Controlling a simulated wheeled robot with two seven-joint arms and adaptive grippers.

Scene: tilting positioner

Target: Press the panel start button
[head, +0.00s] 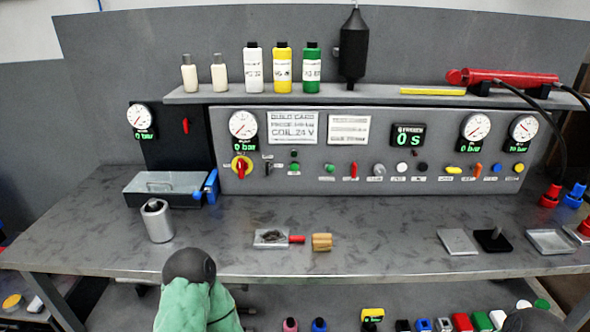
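The grey control panel (350,187) stands upright at the back of the bench, under a shelf. A green round button (294,167) sits low on its left part, with a small green lamp or knob (295,153) just above it. A white button (402,167) and a black button (422,167) sit near the middle, below a digital display (407,135) reading 0 s. The labels under the controls are too small to read, so I cannot tell which is marked start. Nothing touches the panel.
A red-and-yellow rotary switch (241,167) and a red lever (354,171) flank the green button. A metal cylinder (156,220), a grey tray (165,188) and a wooden block (322,242) stand on the bench. A green, dark-topped shape (192,295) rises at the front left.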

